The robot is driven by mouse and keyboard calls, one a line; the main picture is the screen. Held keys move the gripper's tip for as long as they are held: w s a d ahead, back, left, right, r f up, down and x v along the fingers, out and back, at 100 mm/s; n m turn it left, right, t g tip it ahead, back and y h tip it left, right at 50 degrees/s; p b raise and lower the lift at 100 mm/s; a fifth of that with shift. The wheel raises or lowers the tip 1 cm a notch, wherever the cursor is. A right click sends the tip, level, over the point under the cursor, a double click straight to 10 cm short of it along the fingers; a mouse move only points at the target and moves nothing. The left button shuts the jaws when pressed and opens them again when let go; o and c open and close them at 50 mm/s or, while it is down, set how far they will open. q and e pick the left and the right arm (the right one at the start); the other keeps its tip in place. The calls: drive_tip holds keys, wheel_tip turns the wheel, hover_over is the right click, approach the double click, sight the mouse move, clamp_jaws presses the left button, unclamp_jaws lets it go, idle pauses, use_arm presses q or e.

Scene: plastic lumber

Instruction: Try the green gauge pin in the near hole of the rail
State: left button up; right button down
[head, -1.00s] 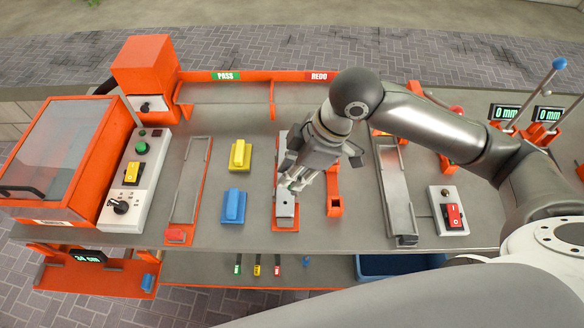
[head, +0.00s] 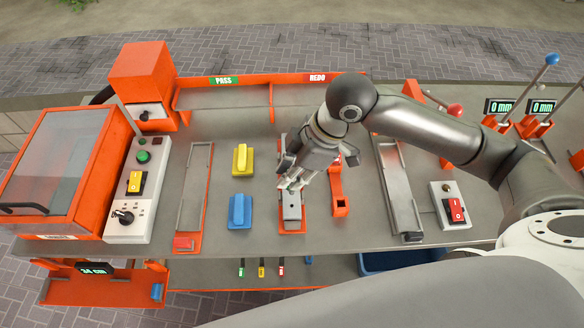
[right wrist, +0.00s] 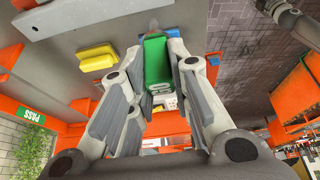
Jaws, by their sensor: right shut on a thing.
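My right gripper (head: 291,184) is over the rail in the head view, with its fingers pointing down and toward me. In the right wrist view its fingers (right wrist: 165,75) are shut on the green handle of the gauge pin (right wrist: 157,62). A short grey tip shows beyond the handle. The grey rail (head: 292,208) lies in an orange holder (head: 292,230) at the middle of the bench; its near end is bare and its far part is hidden by the gripper. I cannot tell whether the pin tip is in a hole. My left gripper is out of view.
A blue block (head: 240,211) and a yellow block (head: 243,159) stand left of the rail. An orange bracket (head: 339,205) stands close on its right, and a grey channel (head: 400,190) lies farther right. Small coloured tags (head: 262,268) show on the lower shelf.

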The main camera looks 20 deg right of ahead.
sight(292, 194)
drive_tip(key=shift+f+b, duration=0.8)
drive_tip(key=shift+f, duration=2.15)
drive_tip(key=shift+p, duration=0.95)
drive_tip(key=shift+f, duration=0.4)
drive_tip(key=shift+r, duration=0.15)
idle(0.5)
drive_tip(key=shift+r+p, duration=3.7)
drive_tip(key=shift+p, duration=0.65)
drive_tip(key=shift+f, duration=0.1)
